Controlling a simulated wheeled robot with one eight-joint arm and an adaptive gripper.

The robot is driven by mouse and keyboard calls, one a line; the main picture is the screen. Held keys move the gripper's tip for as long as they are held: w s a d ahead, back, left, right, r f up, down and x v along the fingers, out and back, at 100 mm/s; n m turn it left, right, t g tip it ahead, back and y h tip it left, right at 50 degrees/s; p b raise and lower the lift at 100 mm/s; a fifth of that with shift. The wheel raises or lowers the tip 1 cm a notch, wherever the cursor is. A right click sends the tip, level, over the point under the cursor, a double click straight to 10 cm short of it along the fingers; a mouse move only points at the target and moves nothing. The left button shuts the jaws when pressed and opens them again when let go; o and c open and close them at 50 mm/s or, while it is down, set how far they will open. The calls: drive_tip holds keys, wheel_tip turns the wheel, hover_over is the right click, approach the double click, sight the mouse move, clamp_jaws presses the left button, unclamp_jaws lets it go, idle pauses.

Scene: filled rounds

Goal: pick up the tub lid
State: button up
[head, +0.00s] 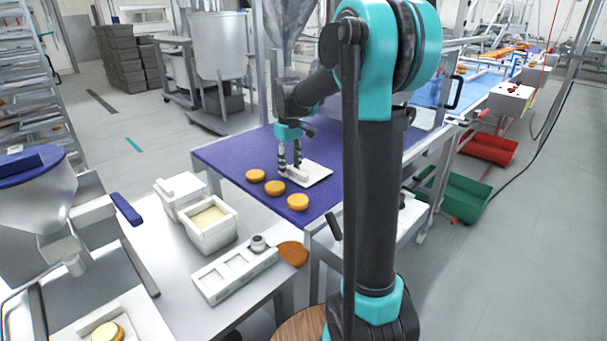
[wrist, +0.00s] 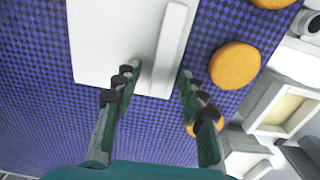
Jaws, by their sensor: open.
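The tub lid (head: 318,173) is a flat white square plate with a raised white bar handle across it. It lies flat on the blue belt. In the wrist view the lid (wrist: 115,40) fills the upper left, and its bar (wrist: 170,45) runs up the picture near the plate's right side. My gripper (head: 290,168) points down at the lid's bar. In the wrist view my gripper (wrist: 158,73) is open, with one fingertip on each side of the bar's near end. I cannot tell whether either finger touches it.
Several round orange-topped cakes (head: 275,187) lie on the blue belt (head: 228,155) close to the lid. A white tub with pale filling (head: 212,222) stands open on the bench at left, next to a lidded tub (head: 172,203). A white slotted block (head: 235,275) lies nearer.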

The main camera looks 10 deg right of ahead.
drive_tip(key=shift+c, duration=0.3)
clamp_jaws()
